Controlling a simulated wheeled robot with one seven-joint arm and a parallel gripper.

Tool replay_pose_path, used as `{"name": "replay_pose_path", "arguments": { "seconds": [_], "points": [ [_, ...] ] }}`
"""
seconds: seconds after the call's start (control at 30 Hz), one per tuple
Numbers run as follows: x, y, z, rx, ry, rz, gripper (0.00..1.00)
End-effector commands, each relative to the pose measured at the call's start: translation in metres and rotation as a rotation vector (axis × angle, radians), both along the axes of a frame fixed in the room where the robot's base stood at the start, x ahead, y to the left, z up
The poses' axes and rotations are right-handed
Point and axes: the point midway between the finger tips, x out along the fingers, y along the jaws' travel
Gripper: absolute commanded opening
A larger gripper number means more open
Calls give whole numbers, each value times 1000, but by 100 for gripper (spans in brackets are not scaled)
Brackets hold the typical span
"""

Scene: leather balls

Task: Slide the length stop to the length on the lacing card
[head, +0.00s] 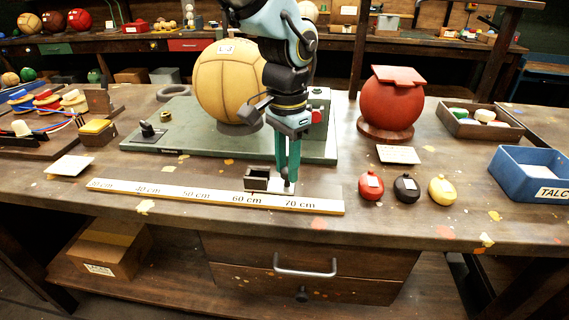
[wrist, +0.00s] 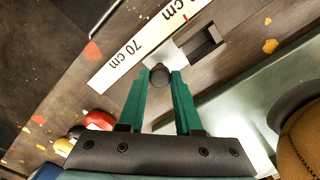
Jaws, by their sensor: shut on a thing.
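The length stop (head: 257,177) is a dark open-topped block at the back edge of the pale ruler (head: 170,192), a little right of the 60 cm label. It also shows in the wrist view (wrist: 204,42), with a thin red line on the ruler beside it. My gripper (head: 287,180) points down and is shut on the stop's dark round knob (wrist: 159,75), between the 60 and 70 cm labels and nearer 70. A white card (head: 70,166) lies at the left and another (head: 398,154) at the right. I cannot tell which is the lacing card; their writing is unreadable.
A green machine base (head: 190,141) with a tan ball (head: 228,85) stands behind the ruler. Right of the ruler are three small round pieces in red (head: 371,186), black (head: 406,188) and yellow (head: 442,189). A blue TALC bin (head: 545,187) stands at the far right.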

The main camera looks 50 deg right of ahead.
Motion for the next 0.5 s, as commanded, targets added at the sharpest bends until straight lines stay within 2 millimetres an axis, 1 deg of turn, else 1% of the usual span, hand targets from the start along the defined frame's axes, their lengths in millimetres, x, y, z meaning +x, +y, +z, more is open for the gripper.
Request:
{"name": "replay_pose_path", "arguments": {
  "seconds": [0.03, 0.2, 0.3, 0.5],
  "points": [
    [-1, 0, 0, 0, 1, -1, 34],
    [0, 0, 0, 0, 0, -1, 53],
    [0, 0, 0, 0, 0, -1, 63],
    [0, 0, 0, 0, 0, -1, 63]
  ]
}}
